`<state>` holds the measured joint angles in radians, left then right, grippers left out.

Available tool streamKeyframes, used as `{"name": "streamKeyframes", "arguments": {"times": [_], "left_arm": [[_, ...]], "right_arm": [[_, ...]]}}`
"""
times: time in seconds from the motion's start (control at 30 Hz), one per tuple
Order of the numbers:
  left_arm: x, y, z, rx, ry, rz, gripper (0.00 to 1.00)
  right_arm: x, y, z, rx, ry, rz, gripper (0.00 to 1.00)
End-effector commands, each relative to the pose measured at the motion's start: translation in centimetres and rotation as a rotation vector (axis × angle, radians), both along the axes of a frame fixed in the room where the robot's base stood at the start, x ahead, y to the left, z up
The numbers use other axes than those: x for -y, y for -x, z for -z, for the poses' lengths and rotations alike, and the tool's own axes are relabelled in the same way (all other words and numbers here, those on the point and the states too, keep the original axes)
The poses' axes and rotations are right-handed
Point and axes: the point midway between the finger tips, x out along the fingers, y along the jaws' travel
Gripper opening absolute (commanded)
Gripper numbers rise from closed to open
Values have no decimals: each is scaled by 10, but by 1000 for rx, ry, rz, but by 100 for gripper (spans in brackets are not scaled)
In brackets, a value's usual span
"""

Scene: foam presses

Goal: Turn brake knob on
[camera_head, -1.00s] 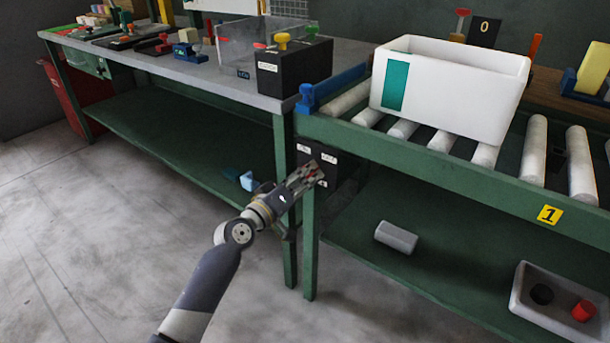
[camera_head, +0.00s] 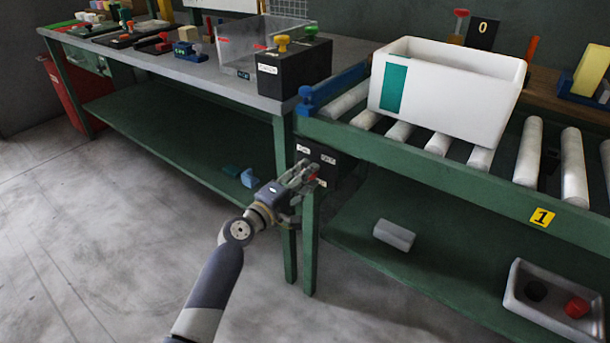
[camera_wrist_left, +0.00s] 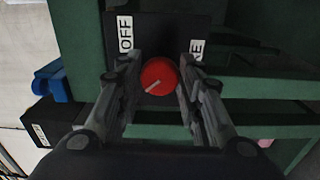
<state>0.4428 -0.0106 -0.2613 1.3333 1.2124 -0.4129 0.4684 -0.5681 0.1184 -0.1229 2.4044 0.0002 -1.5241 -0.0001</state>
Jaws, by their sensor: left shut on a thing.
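The red brake knob (camera_wrist_left: 159,77) sits on a black box (camera_wrist_left: 181,28) with white labels. One label reads OFF and the other is partly hidden, ending in KE. A pale pointer line on the knob slants toward the lower left in the left wrist view. My left gripper (camera_wrist_left: 160,85) is shut on the knob, with a finger on each side of it. My right gripper is not in view.
A white bin (camera_head: 455,92) stands on the roller conveyor above. A green table leg (camera_head: 309,240) is close beside my gripper. The lower shelf holds a grey block (camera_head: 394,235) and a grey tray (camera_head: 520,300). The floor at left is clear.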

Motion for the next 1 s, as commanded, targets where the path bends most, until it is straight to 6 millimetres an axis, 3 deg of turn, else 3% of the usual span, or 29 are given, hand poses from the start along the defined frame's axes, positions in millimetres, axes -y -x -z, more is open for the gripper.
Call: {"name": "streamKeyframes", "arguments": {"times": [0.63, 0.67, 0.73, 1.0], "left_arm": [[-1, 0, 1, -30, 38, -1, 10], [-1, 0, 1, -30, 38, -1, 41], [-1, 0, 1, -29, 37, -1, 54], [0, 0, 0, -27, 36, -1, 54]], "right_arm": [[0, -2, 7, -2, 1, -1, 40], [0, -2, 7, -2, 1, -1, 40], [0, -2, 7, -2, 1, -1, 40], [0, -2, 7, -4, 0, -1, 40]]}}
